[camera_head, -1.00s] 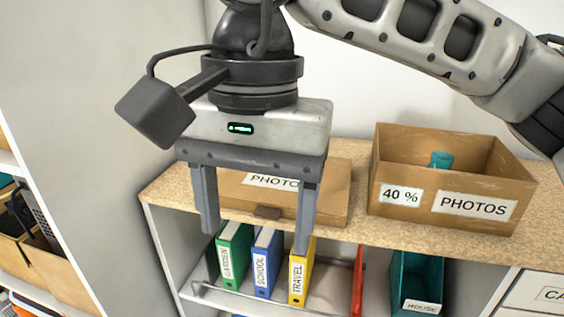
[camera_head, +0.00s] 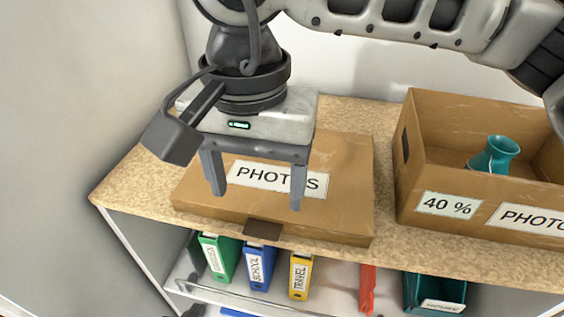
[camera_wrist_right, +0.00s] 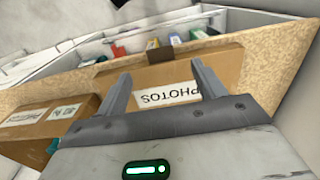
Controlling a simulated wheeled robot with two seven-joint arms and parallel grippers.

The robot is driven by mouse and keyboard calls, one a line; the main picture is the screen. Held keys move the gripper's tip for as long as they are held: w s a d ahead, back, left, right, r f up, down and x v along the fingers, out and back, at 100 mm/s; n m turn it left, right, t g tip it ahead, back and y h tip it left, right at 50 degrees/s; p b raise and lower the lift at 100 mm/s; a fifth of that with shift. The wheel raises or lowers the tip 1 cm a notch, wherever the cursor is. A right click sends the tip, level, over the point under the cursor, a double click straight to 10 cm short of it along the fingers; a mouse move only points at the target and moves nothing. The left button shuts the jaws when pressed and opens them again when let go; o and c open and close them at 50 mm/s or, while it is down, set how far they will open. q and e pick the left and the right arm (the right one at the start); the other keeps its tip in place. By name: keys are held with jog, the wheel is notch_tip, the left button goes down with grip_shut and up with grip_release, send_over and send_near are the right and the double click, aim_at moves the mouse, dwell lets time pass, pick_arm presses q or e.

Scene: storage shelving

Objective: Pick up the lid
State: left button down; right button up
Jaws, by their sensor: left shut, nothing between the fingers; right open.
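The lid (camera_head: 345,190) is a flat brown cardboard piece with a "PHOTOS" label and a small dark tab (camera_head: 262,229) at its front edge. It lies flat on the speckled shelf top, and it also shows in the right wrist view (camera_wrist_right: 229,78). My right gripper (camera_head: 257,198) is open and empty, its fingers pointing down over the lid on either side of the label. In the right wrist view its fingers (camera_wrist_right: 160,70) also frame the label. I cannot tell whether the fingertips touch the lid. My left gripper is not in view.
An open cardboard box (camera_head: 418,165) marked "40 %" stands right of the lid, with a teal vase (camera_head: 494,155) inside. Several binders (camera_head: 258,265) stand on the shelf below. A grey wall panel (camera_head: 90,90) rises at the left. A teal bin (camera_head: 436,290) sits below right.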

aim_at(262, 229)
jog(key=f, duration=0.5)
jog(key=f+p, duration=0.1)
jog(key=f, duration=0.2)
jog(key=shift+w+d, duration=0.1)
jog(key=shift+w, duration=0.15)
jog(key=c, duration=1.1)
